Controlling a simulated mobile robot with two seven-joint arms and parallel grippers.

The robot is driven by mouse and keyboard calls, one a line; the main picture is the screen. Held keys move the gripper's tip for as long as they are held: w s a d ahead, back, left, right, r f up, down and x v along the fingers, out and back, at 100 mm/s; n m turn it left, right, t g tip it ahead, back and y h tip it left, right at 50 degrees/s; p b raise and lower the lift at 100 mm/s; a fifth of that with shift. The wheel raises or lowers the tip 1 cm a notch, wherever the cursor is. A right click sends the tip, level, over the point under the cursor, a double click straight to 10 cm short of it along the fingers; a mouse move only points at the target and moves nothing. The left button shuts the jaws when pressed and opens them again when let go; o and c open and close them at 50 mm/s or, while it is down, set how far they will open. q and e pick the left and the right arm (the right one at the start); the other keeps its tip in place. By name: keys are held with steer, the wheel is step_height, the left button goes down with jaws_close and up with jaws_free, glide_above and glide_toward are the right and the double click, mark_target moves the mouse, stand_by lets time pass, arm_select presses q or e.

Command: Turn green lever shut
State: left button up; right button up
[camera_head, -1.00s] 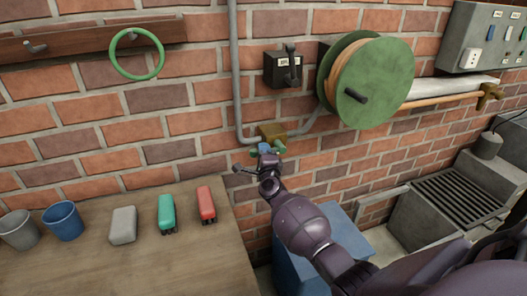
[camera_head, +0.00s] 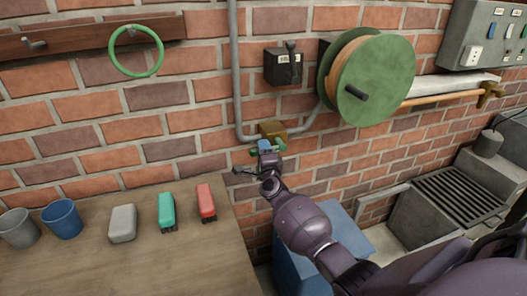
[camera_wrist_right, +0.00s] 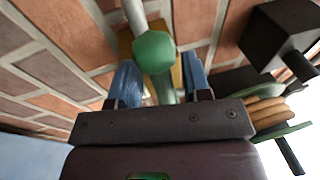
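A brass valve block (camera_head: 272,130) sits on the grey pipe low on the brick wall. Green parts of the lever (camera_head: 282,149) show just below it, partly hidden by my right gripper (camera_head: 265,146). In the right wrist view, a rounded green end (camera_wrist_right: 154,50) and a green bar (camera_wrist_right: 165,88) of the lever lie between the two blue fingertips of my right gripper (camera_wrist_right: 162,78). The fingers stand apart, with a gap visible on each side of the green bar. The brass block (camera_wrist_right: 176,72) is behind. My left gripper is not in view.
A black switch box (camera_head: 283,67) and a green hose reel (camera_head: 372,80) are above and right of the valve. A wooden bench (camera_head: 130,262) with several small items is at left. A blue box (camera_head: 345,232) stands below my right arm.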

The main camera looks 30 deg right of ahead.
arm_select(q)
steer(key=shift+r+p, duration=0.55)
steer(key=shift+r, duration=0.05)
arm_select(e)
steer(key=v, duration=1)
steer(key=shift+s, duration=0.4)
steer(key=shift+a, duration=0.1)
steer(key=shift+a, duration=0.1)
